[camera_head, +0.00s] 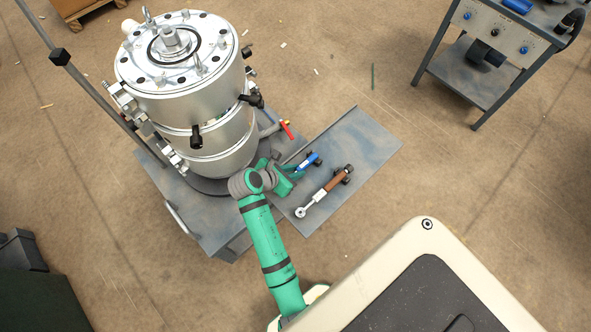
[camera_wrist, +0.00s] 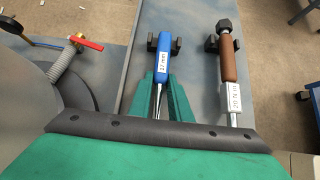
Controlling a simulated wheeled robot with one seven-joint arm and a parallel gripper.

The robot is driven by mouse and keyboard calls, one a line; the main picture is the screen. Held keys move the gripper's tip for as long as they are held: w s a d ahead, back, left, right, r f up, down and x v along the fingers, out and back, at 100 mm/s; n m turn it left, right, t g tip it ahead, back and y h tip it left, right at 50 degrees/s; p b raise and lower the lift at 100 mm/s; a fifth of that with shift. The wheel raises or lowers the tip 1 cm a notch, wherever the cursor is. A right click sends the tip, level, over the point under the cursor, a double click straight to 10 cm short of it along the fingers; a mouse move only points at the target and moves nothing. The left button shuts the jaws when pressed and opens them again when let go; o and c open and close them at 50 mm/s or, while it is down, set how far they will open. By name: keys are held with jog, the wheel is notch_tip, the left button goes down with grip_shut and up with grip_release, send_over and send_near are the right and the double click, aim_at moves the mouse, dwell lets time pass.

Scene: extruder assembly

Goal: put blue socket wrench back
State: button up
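The blue socket wrench (camera_head: 308,162) lies on the grey side shelf in the head view. In the wrist view its blue handle (camera_wrist: 163,60) carries a "17 mm" label, and the handle's far end is at a black holder (camera_wrist: 152,42). Its metal shaft runs back between my green fingers. My gripper (camera_head: 292,173) is at the near end of the handle. In the wrist view my gripper (camera_wrist: 163,88) has one finger on each side of the wrench. Whether the fingers press on it is not clear. The socket end is hidden behind my gripper body.
A brown-handled torque wrench (camera_wrist: 228,65) labelled "20 Nm" lies close on the right, its end in another black holder. A red valve handle (camera_wrist: 86,42) with a hose is at the left. The large metal extruder (camera_head: 190,95) stands left of the shelf (camera_head: 357,130), whose far right part is bare.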

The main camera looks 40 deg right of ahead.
jog(key=o, duration=0.5)
jog(key=v, duration=1)
jog(key=shift+a+r, duration=0.25)
jog(key=shift+r, duration=0.05)
